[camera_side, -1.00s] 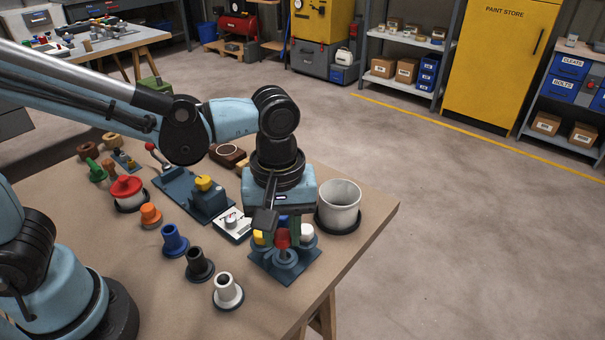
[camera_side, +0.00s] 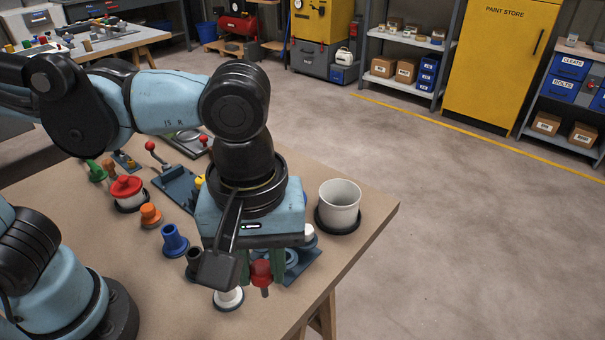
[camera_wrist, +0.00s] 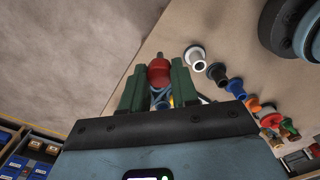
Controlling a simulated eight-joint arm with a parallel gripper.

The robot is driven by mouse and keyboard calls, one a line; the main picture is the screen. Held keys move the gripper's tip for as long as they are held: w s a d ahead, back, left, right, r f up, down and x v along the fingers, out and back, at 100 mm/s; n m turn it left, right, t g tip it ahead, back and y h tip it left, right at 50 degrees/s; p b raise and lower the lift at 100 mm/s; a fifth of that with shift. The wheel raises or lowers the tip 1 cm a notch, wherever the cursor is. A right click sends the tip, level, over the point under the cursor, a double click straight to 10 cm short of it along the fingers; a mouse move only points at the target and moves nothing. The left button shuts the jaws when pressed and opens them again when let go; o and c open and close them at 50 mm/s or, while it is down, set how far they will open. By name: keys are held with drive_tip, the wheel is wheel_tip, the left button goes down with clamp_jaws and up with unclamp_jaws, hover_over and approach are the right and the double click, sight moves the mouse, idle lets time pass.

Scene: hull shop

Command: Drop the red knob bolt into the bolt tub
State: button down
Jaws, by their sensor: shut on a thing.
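My gripper (camera_side: 262,270) is shut on the red knob bolt (camera_side: 261,272), with its shank pointing down. In the wrist view the bolt (camera_wrist: 159,70) sits between the two green fingers. It hangs above and in front of the blue bolt stand (camera_side: 303,266), which my gripper partly hides. A white cap (camera_side: 309,232) shows on the stand. The white bolt tub (camera_side: 340,205) stands on a dark base to the right of and behind my gripper, near the table's right edge. I cannot see inside the bottom of the tub.
White (camera_side: 228,298), black (camera_side: 193,262), blue (camera_side: 174,240) and orange (camera_side: 150,215) flanged pieces run in a row left of my gripper. A red-topped pot (camera_side: 128,190) and a blue fixture (camera_side: 178,187) stand farther back. The table's right corner is bare.

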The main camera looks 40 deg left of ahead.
drive_tip(key=w+r, duration=0.1)
drive_tip(key=w, duration=1.3)
approach(349, 182)
drive_tip(key=s+d, duration=0.2)
drive_tip(key=s, duration=0.2)
drive_tip(key=shift+w+d+f, duration=0.1)
drive_tip(key=shift+f, duration=3.1)
drive_tip(key=c, duration=0.8)
unclamp_jaws()
wheel_tip(349, 182, up, 12)
drive_tip(key=shift+r, duration=0.1)
